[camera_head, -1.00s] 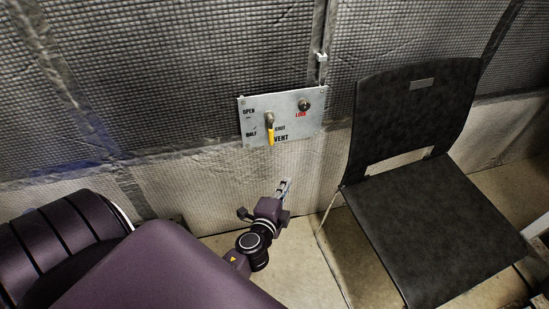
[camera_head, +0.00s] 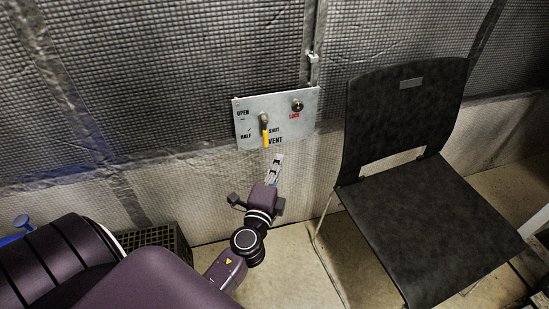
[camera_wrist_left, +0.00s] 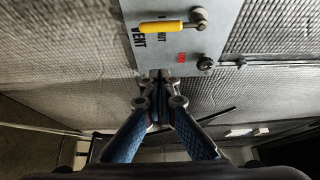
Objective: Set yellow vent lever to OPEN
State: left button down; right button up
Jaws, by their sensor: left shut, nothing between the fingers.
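The yellow vent lever (camera_head: 265,136) hangs from its pivot on a grey wall panel (camera_head: 302,128), with its handle pointing down near the SHUT mark. The OPEN label is at the panel's upper left, HALF at the lower left. In the left wrist view the yellow handle (camera_wrist_left: 161,27) lies sideways near the top. My left gripper (camera_head: 278,158) is shut and empty, just below the panel's lower edge and slightly right of the handle. Its closed fingertips (camera_wrist_left: 159,76) also show in the left wrist view, apart from the handle. My right gripper is not in view.
A knob with a red LOCK label (camera_head: 297,106) is at the panel's upper right. A black chair (camera_head: 405,150) stands to the right of the panel. A dark crate (camera_head: 160,240) and a blue item (camera_head: 22,228) are at lower left.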

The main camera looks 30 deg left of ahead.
aim_at(265, 134)
pick_arm(q)
jog(key=w+a+p, duration=0.1)
jog(key=w+a, duration=0.4)
jog(key=shift+a, duration=0.4)
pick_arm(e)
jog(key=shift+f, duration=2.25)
pick_arm(q)
jog(key=shift+w, duration=0.1)
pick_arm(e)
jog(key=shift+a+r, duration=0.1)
